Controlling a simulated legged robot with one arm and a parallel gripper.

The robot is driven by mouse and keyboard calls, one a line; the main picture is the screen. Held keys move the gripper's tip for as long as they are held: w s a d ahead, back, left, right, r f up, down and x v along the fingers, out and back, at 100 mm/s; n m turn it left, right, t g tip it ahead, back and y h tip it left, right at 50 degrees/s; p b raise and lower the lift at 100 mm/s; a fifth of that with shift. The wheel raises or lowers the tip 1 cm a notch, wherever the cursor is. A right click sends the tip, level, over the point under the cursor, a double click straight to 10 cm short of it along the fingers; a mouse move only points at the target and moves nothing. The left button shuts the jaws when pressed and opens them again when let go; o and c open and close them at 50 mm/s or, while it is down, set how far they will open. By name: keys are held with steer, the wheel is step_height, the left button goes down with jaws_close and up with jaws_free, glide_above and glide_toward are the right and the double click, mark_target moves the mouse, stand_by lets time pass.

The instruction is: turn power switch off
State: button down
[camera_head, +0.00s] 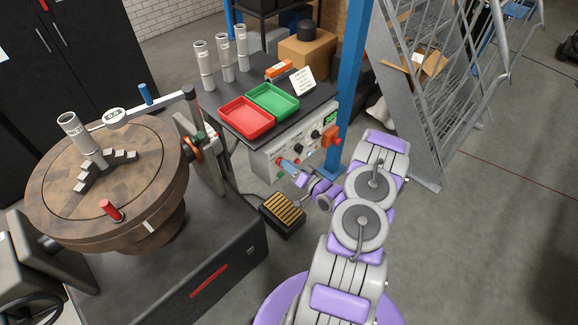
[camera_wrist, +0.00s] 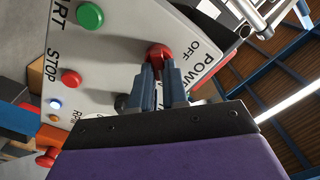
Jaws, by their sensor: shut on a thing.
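The power switch (camera_wrist: 159,52) is a red knob on a light grey control panel (camera_wrist: 110,65), beside the printed words POWER and OFF in the wrist view. My gripper (camera_wrist: 160,75) is shut on the red knob, with its blue-grey fingers on either side of its lower part. In the head view my gripper (camera_head: 287,164) reaches the front of the control box (camera_head: 262,168) below the table. There the knob is mostly hidden by the fingers. The knob's exact turn angle cannot be told.
A green START button (camera_wrist: 90,15) and a red STOP button (camera_wrist: 71,77) are near my fingers. An orange box (camera_head: 331,136) and a blue post (camera_head: 349,90) stand right of the panel. A foot pedal (camera_head: 283,211) lies on the floor below; a round turntable (camera_head: 140,170) stands left.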

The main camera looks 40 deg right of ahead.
steer(key=shift+s+a+f+n+p, duration=0.15)
steer(key=shift+n+p, duration=0.7)
steer(key=shift+n, duration=2.1)
steer(key=shift+w+a+r+n+p, duration=0.1)
steer(key=shift+n+p, duration=0.75)
steer(key=shift+n, duration=2.05)
steer(key=shift+s+a+f+n+p, duration=0.15)
steer(key=shift+n+p, duration=0.7)
steer(key=shift+n, duration=2.1)
steer(key=shift+w, duration=0.1)
steer(key=c, duration=1.1)
jaws_free()
steer(key=shift+r, duration=0.1)
steer(key=shift+c, duration=0.2)
steer(key=s+d+p, duration=0.1)
steer(key=s, duration=1.6)
steer(key=shift+s+d, duration=0.15)
steer(key=shift+d, duration=0.1)
